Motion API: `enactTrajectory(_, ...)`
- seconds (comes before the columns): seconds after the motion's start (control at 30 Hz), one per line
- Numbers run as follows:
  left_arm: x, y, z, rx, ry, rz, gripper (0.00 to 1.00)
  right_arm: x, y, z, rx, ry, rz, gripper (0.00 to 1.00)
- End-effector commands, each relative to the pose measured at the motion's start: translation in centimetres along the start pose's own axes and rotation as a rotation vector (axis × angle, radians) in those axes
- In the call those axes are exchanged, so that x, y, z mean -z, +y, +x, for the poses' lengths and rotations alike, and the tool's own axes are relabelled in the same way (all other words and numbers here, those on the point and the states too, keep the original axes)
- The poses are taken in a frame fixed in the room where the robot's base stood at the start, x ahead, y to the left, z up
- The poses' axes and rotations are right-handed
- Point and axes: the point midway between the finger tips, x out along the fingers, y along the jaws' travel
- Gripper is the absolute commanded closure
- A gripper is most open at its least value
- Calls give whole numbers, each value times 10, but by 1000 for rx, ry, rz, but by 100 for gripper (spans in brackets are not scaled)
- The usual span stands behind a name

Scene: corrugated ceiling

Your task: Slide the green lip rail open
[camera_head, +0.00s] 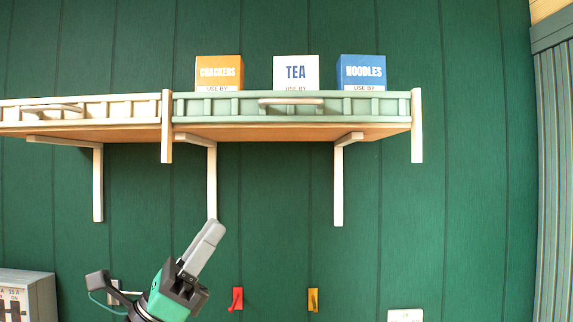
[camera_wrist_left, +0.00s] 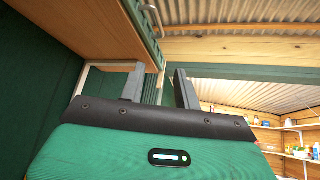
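The pale green lip rail (camera_head: 245,107) runs along the front of the right half of the wall shelf, between two white posts. Its bar handle (camera_head: 290,101) is near the rail's middle. A cream rail (camera_head: 110,108) fronts the left half. My left gripper (camera_head: 211,232) is below the shelf, apart from the rail, pointing up and to the right. In the left wrist view its two fingers (camera_wrist_left: 159,88) stand apart with nothing between them. There the shelf edge and a metal handle (camera_wrist_left: 152,14) show above the fingers. My right gripper is not in view.
Boxes of crackers (camera_head: 219,72), tea (camera_head: 296,72) and noodles (camera_head: 361,72) stand behind the green rail. White brackets (camera_head: 212,180) hang under the shelf near my left gripper. Red (camera_head: 237,299) and yellow (camera_head: 313,299) hooks are lower on the wall. A grey box (camera_head: 30,292) is at lower left.

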Motion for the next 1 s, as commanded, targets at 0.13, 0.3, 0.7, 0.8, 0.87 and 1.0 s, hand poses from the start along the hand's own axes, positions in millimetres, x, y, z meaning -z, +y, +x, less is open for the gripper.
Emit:
enactTrajectory(0.13, -7, -36, 47, 203, 151, 354, 67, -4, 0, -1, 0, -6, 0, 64)
enactTrajectory(0.3, -10, -57, 84, 374, 326, 768, 67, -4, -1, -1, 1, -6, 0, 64)
enactTrajectory(0.7, -74, -48, 143, 496, 735, 1638, 67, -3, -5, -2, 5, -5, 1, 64)
enactTrajectory(0.8, -93, -44, 149, 480, 805, 1754, 67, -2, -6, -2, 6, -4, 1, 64)
enactTrajectory(0.87, -101, -43, 151, 470, 834, 1798, 67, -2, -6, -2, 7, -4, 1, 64)
enactTrajectory(1.0, -108, -40, 156, 459, 868, 1844, 67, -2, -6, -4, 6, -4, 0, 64)
